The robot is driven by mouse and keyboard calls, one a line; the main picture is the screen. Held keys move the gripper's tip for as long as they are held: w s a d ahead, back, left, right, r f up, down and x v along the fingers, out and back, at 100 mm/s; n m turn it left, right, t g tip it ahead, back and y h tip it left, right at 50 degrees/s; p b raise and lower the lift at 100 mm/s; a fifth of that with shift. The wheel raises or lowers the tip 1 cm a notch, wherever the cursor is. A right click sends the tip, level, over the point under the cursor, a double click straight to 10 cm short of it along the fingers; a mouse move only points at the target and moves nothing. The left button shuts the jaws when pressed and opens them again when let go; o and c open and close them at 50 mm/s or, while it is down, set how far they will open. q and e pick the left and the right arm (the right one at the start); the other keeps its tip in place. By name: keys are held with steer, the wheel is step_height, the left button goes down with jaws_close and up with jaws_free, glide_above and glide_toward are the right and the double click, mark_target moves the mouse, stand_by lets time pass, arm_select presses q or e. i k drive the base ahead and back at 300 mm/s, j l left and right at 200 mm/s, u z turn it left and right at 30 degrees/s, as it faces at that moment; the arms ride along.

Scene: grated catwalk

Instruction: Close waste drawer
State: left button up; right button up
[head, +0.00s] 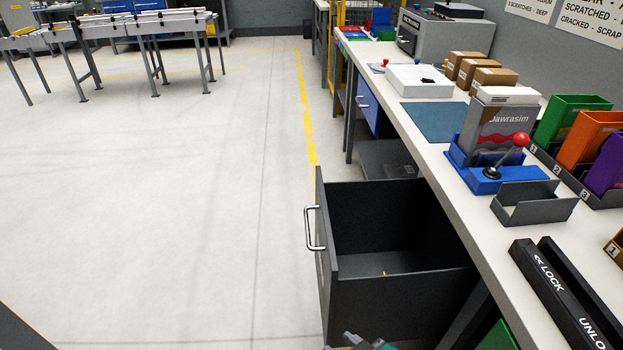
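The dark grey waste drawer (395,300) stands pulled out from under the workbench, toward the left. Its front panel (324,255) carries a silver bar handle (312,228) on the outer face. The drawer is open at the top and looks almost empty, with a small yellow mark or scrap on its floor. The tip of a grey and teal part, apparently my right gripper (366,343), shows at the bottom edge, just below the drawer's near side. Most of it is cut off, so its fingers cannot be made out. My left gripper is not seen.
The white workbench (455,195) runs along the right, holding a blue fixture with a red-knobbed lever (505,160), coloured bins, cardboard boxes (490,80) and a lock/unlock panel (560,295). The floor (170,210) left of the drawer is clear. Roller conveyors (120,30) stand far left.

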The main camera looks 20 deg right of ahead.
mark_target(365, 230)
steer(key=j+z, duration=0.15)
steer(key=z, duration=0.2)
steer(key=i+j+z, duration=0.1)
steer(key=z, duration=0.25)
steer(key=j+z, duration=0.25)
steer(key=z, duration=0.15)
